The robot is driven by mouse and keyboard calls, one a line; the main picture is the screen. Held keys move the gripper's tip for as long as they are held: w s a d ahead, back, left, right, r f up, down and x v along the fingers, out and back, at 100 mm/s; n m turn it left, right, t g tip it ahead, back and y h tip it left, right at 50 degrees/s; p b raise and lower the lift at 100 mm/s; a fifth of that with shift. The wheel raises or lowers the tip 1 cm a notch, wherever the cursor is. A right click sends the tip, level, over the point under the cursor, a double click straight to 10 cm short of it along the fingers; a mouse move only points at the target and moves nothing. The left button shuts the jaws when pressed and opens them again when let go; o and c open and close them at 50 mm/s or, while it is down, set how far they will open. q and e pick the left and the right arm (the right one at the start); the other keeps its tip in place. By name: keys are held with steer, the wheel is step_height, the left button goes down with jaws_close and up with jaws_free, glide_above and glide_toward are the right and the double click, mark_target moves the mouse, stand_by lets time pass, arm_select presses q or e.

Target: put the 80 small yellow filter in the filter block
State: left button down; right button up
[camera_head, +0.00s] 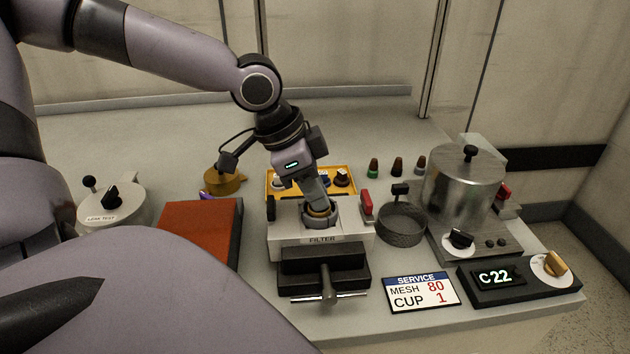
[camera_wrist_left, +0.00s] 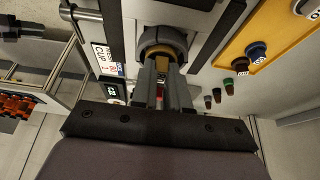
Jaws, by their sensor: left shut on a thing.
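The filter block (camera_head: 290,238) is a white box labelled FILTER with a grey round socket on top, in the middle of the bench in the head view. My left gripper (camera_head: 320,206) points down at this socket, its fingers shut on the small yellow filter (camera_head: 319,212). The filter sits at the socket's mouth, with its yellow rim showing inside the grey ring. In the left wrist view the filter (camera_wrist_left: 165,52) shows between the fingertips within the ring. How deep it sits is hidden by the fingers. My right gripper is not in view.
A yellow tray (camera_head: 345,170) with several small knobbed parts lies behind the block. A red lever (camera_head: 366,203) and a mesh basket (camera_head: 402,226) stand at its right, a metal pot (camera_head: 463,190) beyond. A service card (camera_head: 421,293) reads MESH 80, CUP 1. An orange-red pad (camera_head: 198,228) lies left.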

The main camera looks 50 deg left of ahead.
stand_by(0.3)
arm_select(q)
steer(key=c, duration=1.1)
jaws_free()
steer(key=shift+o, duration=0.2)
step_height(320, 180, up, 6)
steer(key=p, duration=0.6)
steer(key=shift+f, duration=0.25)
steer(key=shift+r+p, duration=1.2)
steer(key=shift+r, duration=0.05)
